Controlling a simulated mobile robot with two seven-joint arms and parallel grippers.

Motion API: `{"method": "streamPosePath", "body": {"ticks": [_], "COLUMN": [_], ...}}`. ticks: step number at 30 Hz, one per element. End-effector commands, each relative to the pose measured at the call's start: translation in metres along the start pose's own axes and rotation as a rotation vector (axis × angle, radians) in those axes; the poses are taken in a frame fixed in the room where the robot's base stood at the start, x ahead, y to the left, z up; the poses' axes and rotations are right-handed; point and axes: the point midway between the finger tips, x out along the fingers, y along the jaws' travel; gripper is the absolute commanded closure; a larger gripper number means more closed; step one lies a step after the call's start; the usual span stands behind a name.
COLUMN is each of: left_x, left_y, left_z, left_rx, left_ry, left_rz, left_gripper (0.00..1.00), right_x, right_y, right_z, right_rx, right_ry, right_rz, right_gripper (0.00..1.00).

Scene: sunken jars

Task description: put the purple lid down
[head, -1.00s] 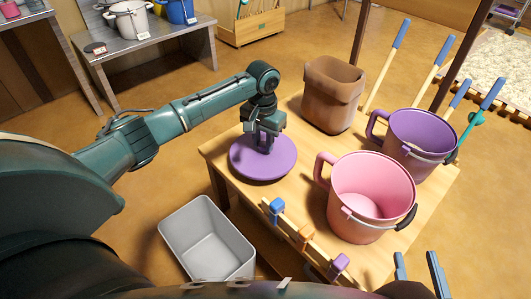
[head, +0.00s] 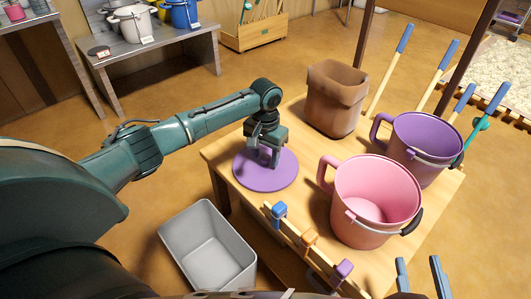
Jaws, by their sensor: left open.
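The purple lid (head: 263,180) is a flat round disc. It lies level on the wooden table (head: 405,210) near its left corner, left of the pink bucket (head: 372,200). My left gripper (head: 267,160) points down over the middle of the lid, with its jaws open. The fingers hide the lid's centre, so I cannot tell whether they touch it. My right gripper is not in view.
A brown bin (head: 335,98) and a purple bucket (head: 425,145) stand on the table. A rail with coloured clips (head: 308,237) runs along its front edge. A grey tub (head: 208,245) is below. Blue-ended handles (head: 404,38) rise behind; similar blue ends (head: 438,275) show at bottom right.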

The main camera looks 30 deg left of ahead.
Motion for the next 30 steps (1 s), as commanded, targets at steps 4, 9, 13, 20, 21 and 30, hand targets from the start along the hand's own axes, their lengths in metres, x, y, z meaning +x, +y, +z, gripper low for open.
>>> {"method": "streamPosePath", "body": {"ticks": [4, 9, 13, 20, 21, 30], "left_x": [0.000, -0.015, -0.041, -0.090, -0.097, -0.123], "left_y": [0.000, 0.000, 0.000, 0.000, 0.000, 0.000], "left_z": [0.000, -0.001, -0.001, -0.001, -0.001, 0.000], "left_rx": [0.000, 0.000, 0.000, 0.000, 0.000, -0.001], "left_ry": [0.001, 0.003, 0.003, 0.003, 0.002, 0.000], "left_rz": [0.000, 0.000, 0.000, 0.001, 0.000, 0.001], "left_gripper": [0.52, 0.52, 0.52, 0.52, 0.52, 0.52], "right_x": [0.000, 0.001, 0.001, -0.001, -0.002, -0.004], "right_y": [0.000, 0.001, 0.007, 0.014, 0.014, 0.015], "right_z": [0.000, -0.003, -0.004, -0.001, 0.000, 0.004], "right_rx": [0.000, 0.001, 0.014, 0.055, 0.061, 0.085], "right_ry": [-0.001, -0.003, -0.066, -0.192, -0.210, -0.280], "right_rz": [0.000, 0.000, 0.017, 0.028, 0.029, 0.028], "right_gripper": [0.64, 0.64, 0.64, 0.64, 0.64, 0.64]}}
